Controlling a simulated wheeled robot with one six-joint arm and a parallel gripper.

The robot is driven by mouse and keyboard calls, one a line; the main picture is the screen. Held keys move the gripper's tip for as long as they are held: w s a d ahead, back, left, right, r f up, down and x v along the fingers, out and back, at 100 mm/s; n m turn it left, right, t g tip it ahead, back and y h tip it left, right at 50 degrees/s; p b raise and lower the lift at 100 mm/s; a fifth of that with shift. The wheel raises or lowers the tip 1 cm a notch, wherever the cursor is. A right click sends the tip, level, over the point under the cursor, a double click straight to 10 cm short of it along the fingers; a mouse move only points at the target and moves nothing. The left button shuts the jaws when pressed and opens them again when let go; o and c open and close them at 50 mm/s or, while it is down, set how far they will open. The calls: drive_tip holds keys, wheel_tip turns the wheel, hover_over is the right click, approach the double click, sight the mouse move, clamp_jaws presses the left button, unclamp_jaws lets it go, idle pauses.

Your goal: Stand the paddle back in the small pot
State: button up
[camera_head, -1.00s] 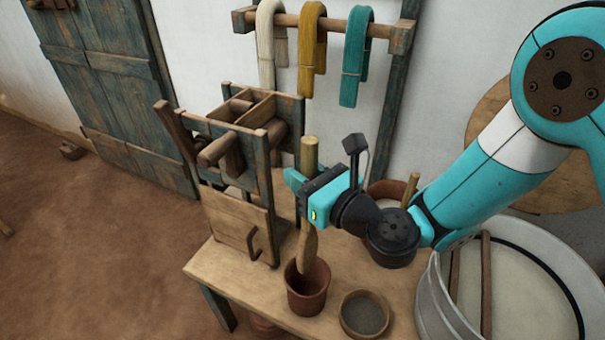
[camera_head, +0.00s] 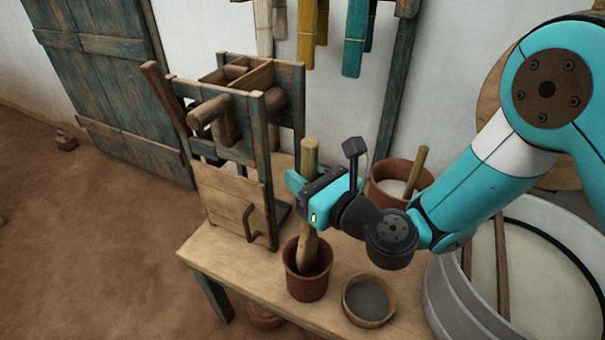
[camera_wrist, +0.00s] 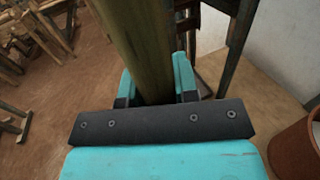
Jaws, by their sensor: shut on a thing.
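The wooden paddle (camera_head: 307,250) stands nearly upright in the head view, with its broad lower end inside the small reddish-brown pot (camera_head: 306,287). Whether the paddle's tip touches the pot's bottom is hidden by the pot wall. My gripper (camera_head: 304,186) is shut on the paddle's round handle, above the pot. In the wrist view the handle (camera_wrist: 146,50) runs up between the two teal fingers (camera_wrist: 155,85). The pot is not clearly seen in the wrist view.
A wooden bowl (camera_head: 369,300) of grey stuff stands right of the pot. A larger pot (camera_head: 390,180) with a stick stands behind. A wooden frame device (camera_head: 236,190) is at left on the bench (camera_head: 225,262). A big metal tub (camera_head: 450,305) is at right.

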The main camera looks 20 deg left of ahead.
wheel_tip(320, 180, down, 7)
drive_tip(key=b, duration=0.5)
idle(0.3)
drive_tip(key=o, duration=1)
drive_tip(key=shift+b, duration=0.3)
